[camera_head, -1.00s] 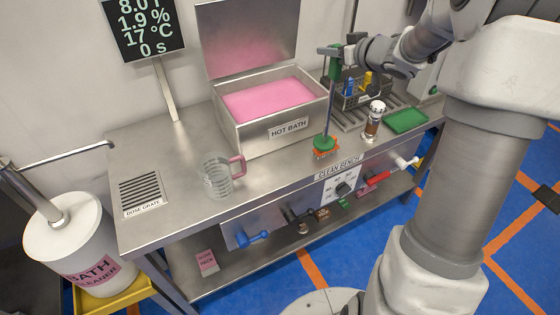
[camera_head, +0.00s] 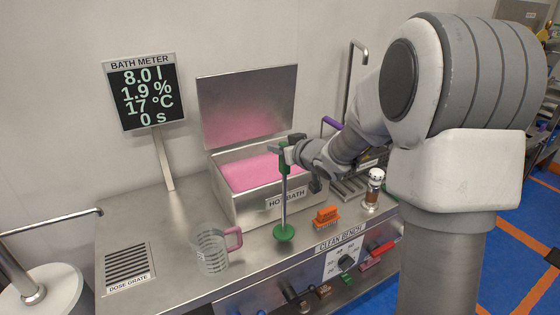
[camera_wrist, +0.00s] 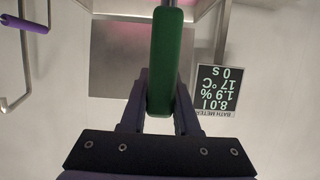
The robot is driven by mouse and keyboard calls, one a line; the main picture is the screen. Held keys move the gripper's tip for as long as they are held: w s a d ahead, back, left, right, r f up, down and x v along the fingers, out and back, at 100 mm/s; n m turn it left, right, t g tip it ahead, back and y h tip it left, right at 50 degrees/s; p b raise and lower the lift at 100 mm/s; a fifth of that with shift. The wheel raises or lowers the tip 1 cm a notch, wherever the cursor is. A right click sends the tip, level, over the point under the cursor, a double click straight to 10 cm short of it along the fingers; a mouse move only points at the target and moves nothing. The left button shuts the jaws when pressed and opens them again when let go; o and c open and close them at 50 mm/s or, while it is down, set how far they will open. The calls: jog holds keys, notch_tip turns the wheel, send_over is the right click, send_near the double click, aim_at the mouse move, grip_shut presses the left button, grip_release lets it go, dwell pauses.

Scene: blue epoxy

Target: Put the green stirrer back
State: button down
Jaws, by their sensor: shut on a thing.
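The green stirrer (camera_head: 284,206) hangs upright from my gripper (camera_head: 286,152), with a green handle, a thin grey shaft and a round green foot. My gripper is shut on its handle, which also shows in the wrist view (camera_wrist: 168,62) between the two fingers. The stirrer is in front of the hot bath (camera_head: 262,203), near its label. Its foot is over the bench top, left of the orange brush; I cannot tell whether it touches the bench. The bath holds pink liquid (camera_head: 248,172) and its lid (camera_head: 248,105) stands open.
A clear jug with a pink handle (camera_head: 212,251) stands left of the stirrer. An orange brush (camera_head: 326,217) and a brown-filled shaker (camera_head: 373,190) are to the right. A rack (camera_head: 372,158) stands behind my arm. The bath meter (camera_head: 144,92) is at the back left.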

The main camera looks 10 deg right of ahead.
jog(key=shift+f, duration=1.55)
jog(key=shift+f+b, duration=0.1)
jog(key=shift+b, duration=0.25)
jog(key=c, duration=1.1)
grip_release()
jog(key=shift+f, duration=0.15)
jog(key=o, duration=0.5)
jog(key=shift+c, duration=0.2)
jog(key=shift+r, duration=0.2)
